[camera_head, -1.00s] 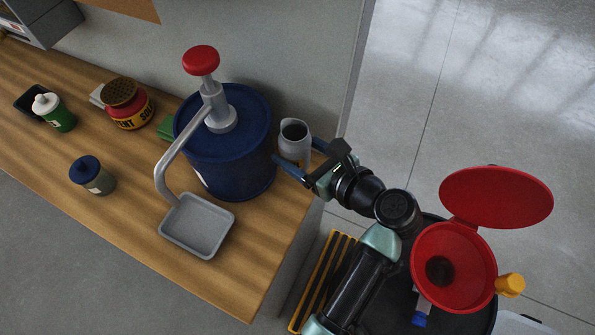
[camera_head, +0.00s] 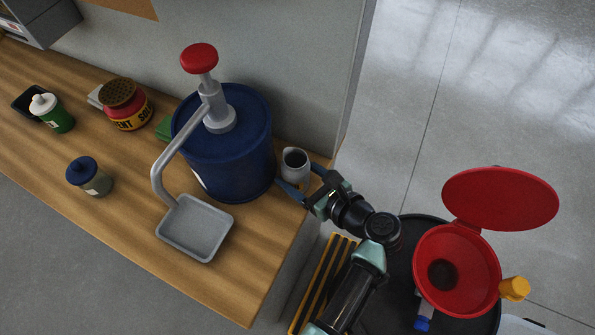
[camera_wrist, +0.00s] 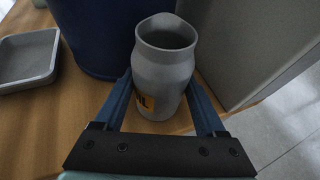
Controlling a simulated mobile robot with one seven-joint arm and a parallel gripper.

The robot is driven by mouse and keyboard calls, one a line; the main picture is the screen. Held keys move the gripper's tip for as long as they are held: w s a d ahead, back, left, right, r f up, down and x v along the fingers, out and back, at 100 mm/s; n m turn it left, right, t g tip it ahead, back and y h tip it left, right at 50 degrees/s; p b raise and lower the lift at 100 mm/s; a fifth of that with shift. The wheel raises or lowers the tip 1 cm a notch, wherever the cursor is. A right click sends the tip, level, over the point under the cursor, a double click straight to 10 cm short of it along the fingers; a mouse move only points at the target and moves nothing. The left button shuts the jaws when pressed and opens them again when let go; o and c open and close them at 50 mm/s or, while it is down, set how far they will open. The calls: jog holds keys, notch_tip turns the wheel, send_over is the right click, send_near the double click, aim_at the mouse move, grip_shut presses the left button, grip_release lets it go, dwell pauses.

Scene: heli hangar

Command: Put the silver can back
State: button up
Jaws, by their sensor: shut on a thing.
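The silver can (camera_head: 296,162) is a grey, open-topped jug-like can with a pinched lip and a yellow label. It is upright at the right end of the wooden bench, to the right of the blue drum. In the wrist view the can (camera_wrist: 165,75) stands between the two blue fingers. My gripper (camera_head: 299,180) is shut on the can's lower body, one finger on each side. The can's base is at or very near the bench top; I cannot tell whether it touches. Part of the label is hidden by the left finger.
The blue drum (camera_head: 228,150) with a red-topped pump is close to the can's left. A grey tray (camera_head: 195,229) lies under its spout. The wall is behind and the bench's right edge is close. A red funnel (camera_head: 455,270) with open lid is at lower right.

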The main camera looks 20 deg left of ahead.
jog(key=o, duration=1.5)
